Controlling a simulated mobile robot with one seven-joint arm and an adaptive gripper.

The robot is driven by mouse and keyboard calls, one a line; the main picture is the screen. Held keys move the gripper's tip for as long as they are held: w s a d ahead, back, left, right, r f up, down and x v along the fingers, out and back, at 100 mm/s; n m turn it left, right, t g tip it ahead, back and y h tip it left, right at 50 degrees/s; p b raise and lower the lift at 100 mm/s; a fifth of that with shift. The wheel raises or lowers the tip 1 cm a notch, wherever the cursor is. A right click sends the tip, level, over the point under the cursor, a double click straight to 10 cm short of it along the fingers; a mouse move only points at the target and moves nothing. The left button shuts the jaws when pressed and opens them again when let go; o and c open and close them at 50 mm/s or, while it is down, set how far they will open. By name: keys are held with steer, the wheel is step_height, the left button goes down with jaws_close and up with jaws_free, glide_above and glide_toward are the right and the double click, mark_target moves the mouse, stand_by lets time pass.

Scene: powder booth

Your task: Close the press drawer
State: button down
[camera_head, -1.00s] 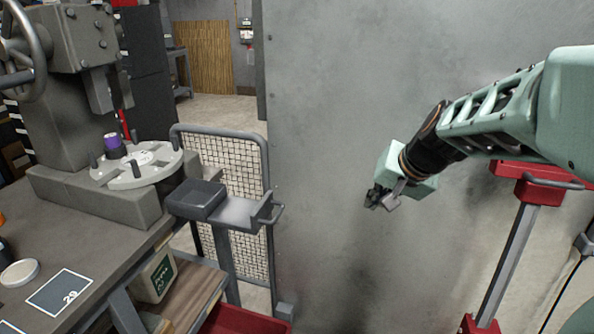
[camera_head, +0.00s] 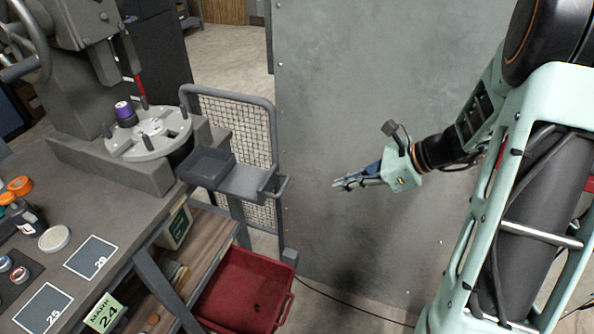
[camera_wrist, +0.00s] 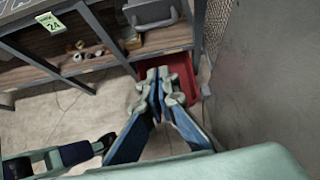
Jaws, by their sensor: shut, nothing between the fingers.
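The press (camera_head: 78,60) stands on the workbench at the left of the head view, with a round grey plate (camera_head: 150,135) at its base. The press drawer (camera_head: 246,181) is a grey tray that sticks out from the press to the right, with a handle (camera_head: 283,186) at its right end. It stands open over a grey post. My gripper (camera_head: 337,185) is shut and empty, to the right of the handle and apart from it, in front of the grey wall panel. In the wrist view my gripper's fingers (camera_wrist: 158,75) are together; I cannot make out the drawer there.
A wire mesh guard (camera_head: 240,122) stands behind the drawer. A red bin (camera_head: 246,290) sits on the floor below it, near the bench shelf. The grey panel (camera_head: 350,90) lies close behind my gripper. The workbench (camera_head: 120,215) carries bottles and marked mats.

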steer(key=w+a+f, duration=0.2)
steer(key=a, duration=0.3)
steer(key=w+a+f+p, duration=0.1)
steer(key=w+a+f, duration=0.1)
steer(key=a, duration=0.4)
steer(key=shift+f, duration=0.75)
steer(key=shift+a, duration=0.1)
steer(key=w+a, duration=0.3)
steer(key=a, duration=0.5)
steer(key=w+a, duration=0.3)
steer(key=a, duration=0.6)
steer(key=w+a, duration=0.3)
steer(key=a, duration=0.5)
steer(key=shift+a+p, duration=0.15)
steer(key=shift+p, duration=0.15)
steer(key=shift+w+a, duration=0.1)
steer(key=shift+a, duration=0.1)
steer(key=shift+d, duration=0.1)
